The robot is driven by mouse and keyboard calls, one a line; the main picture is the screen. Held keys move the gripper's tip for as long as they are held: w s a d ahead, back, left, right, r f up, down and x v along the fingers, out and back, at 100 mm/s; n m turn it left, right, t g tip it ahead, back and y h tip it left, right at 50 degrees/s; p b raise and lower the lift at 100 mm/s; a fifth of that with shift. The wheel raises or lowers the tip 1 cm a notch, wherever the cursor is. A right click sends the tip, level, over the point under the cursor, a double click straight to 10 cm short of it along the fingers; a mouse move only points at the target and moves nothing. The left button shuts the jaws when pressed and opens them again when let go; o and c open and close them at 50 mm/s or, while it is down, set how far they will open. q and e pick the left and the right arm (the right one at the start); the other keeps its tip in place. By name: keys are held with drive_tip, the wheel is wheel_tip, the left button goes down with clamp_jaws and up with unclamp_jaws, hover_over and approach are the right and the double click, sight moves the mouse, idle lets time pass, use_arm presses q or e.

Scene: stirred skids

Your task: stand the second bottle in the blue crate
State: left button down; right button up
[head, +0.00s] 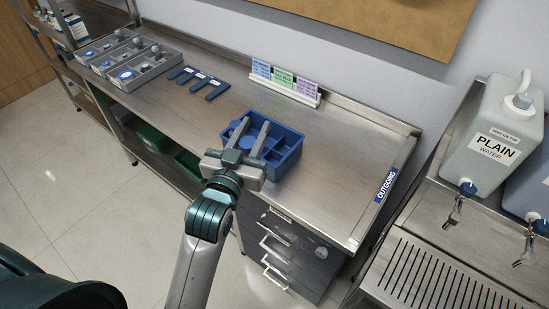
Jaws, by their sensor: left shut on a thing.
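The blue crate (287,157) stands on the steel bench near its front edge, with dividers inside. My left gripper (253,133) reaches over the crate's left part, its two grey fingers pointing away from me and spread apart. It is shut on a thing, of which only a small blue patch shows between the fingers. This looks like a bottle, but the gripper hides most of it, and I cannot tell whether it touches the crate's floor. No other bottle shows clearly in the crate. My right gripper is not in view.
Grey trays (130,62) with several items stand at the bench's far left. Dark blue flat pieces (198,82) and a rack of coloured cards (285,83) lie behind the crate. The bench (345,165) is clear right of it, up to the OUTGOING label. A PLAIN water container (493,145) stands at right.

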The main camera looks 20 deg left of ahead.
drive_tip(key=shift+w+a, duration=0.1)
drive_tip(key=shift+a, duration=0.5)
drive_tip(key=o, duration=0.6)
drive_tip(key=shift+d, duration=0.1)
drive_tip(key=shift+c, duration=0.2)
use_arm(q)
drive_tip(key=w+d+f+m+h+b, duration=0.1)
drive_tip(key=w+m+h, duration=0.1)
drive_tip(key=w, duration=0.4)
drive_tip(key=w+d+f+m+g+h+b, duration=0.1)
drive_tip(key=w+d+h, duration=0.1)
drive_tip(key=w, duration=0.4)
drive_tip(key=shift+w+d+f+m+h, duration=0.15)
drive_tip(key=shift+m+h, duration=0.25)
drive_tip(key=shift+h, duration=0.5)
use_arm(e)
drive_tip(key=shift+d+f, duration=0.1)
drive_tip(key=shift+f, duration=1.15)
